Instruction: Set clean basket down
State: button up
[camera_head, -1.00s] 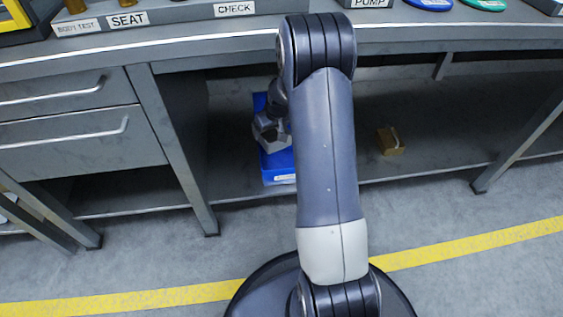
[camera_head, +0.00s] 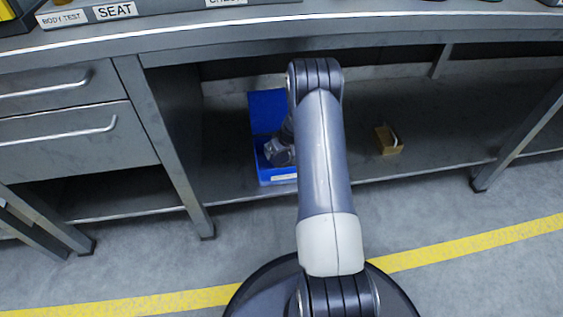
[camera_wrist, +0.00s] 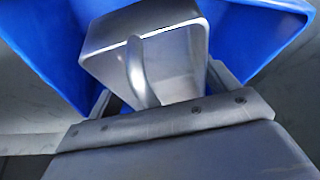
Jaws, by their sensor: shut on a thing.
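A blue bin (camera_head: 264,176) stands on the lower shelf under the bench in the head view, with a tall blue panel behind it and a pale label in front. In the wrist view the blue bin (camera_wrist: 50,45) spreads on both sides of a grey metal basket (camera_wrist: 185,65) with a curved handle (camera_wrist: 138,72). My gripper (camera_wrist: 158,98) is shut on the basket at its handle side; the fingertips are partly hidden. In the head view my gripper (camera_head: 279,152) is low inside the bin's opening, and the basket cannot be made out there. Whether the basket touches the bin floor cannot be told.
A small brown box-like thing with a handle (camera_head: 388,141) sits on the shelf (camera_head: 435,135) to the right, with bare shelf around it. Bench legs (camera_head: 172,150) and drawers (camera_head: 60,135) stand at left. The bench top edge (camera_head: 200,40) overhangs the shelf.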

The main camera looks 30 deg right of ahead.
aim_at(281, 157)
jog(key=shift+f+b, duration=0.8)
jog(key=shift+f, duration=1.3)
jog(key=shift+f, duration=0.2)
jog(key=o, duration=1.1)
jog(key=shift+o, duration=0.2)
jog(key=shift+r, duration=0.15)
jog(key=shift+r, duration=0.25)
jog(key=p+v, duration=0.3)
jog(key=v, duration=0.8)
jog(key=shift+s+r+p, duration=0.25)
jog(key=shift+p, duration=0.1)
